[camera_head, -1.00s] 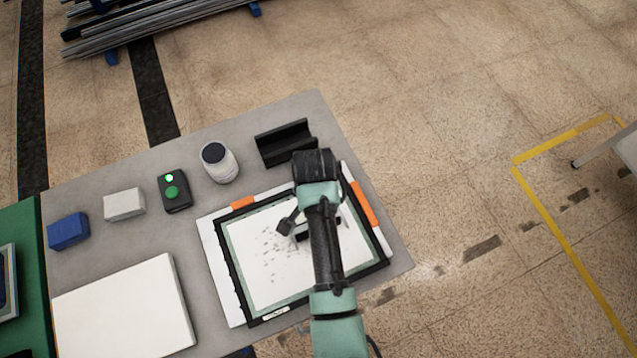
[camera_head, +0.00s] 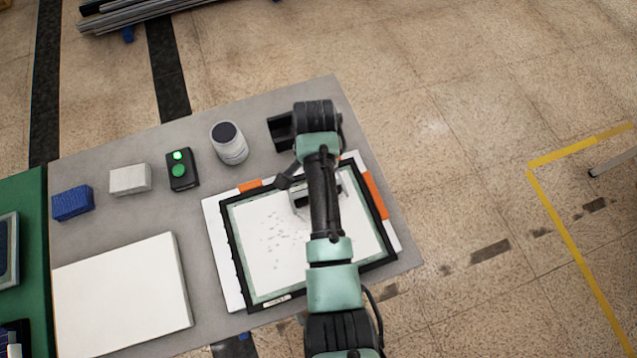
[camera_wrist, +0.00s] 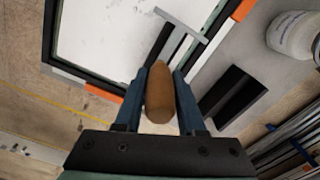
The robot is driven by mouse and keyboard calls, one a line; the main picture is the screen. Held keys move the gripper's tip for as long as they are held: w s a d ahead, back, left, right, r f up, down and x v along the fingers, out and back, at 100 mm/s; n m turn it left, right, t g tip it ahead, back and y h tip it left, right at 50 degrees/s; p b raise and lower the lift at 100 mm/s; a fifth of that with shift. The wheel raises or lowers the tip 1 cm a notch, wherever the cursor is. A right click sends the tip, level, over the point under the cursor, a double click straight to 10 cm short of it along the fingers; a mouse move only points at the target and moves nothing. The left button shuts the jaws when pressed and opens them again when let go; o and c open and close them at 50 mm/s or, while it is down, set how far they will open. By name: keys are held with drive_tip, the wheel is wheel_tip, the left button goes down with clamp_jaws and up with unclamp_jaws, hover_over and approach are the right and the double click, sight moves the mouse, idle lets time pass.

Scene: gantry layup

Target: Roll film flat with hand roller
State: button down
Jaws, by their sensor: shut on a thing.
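My gripper (camera_wrist: 158,92) is shut on the brown handle (camera_wrist: 160,105) of the hand roller in the wrist view. The white film (camera_head: 275,260) lies in a black-edged frame (camera_head: 237,268) with a green inner border. Several small grey marks (camera_head: 272,230) show on the film's left half. I cannot tell whether the roller touches the film.
A black holder (camera_head: 281,131), white jar (camera_head: 229,145), green-lit button box (camera_head: 182,170), white block (camera_head: 130,180) and blue block (camera_head: 73,203) stand along the grey table's back. A white slab (camera_head: 120,295) lies at left. Orange strips (camera_head: 375,195) edge the frame's board.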

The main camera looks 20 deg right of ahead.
drive_tip(key=shift+s+r+p, duration=0.1)
drive_tip(key=shift+s+p, duration=0.6)
drive_tip(key=shift+s, duration=0.05)
drive_tip(key=shift+s+p, duration=0.6)
drive_tip(key=shift+s, duration=0.25)
drive_tip(key=s+p, duration=0.7)
drive_tip(key=s, duration=0.4)
drive_tip(key=shift+d+p, duration=0.25)
drive_tip(key=shift+p, duration=0.1)
drive_tip(key=shift+w, duration=0.1)
wheel_tip(320, 180, up, 5)
drive_tip(key=p, duration=0.5)
drive_tip(key=shift+w, duration=0.1)
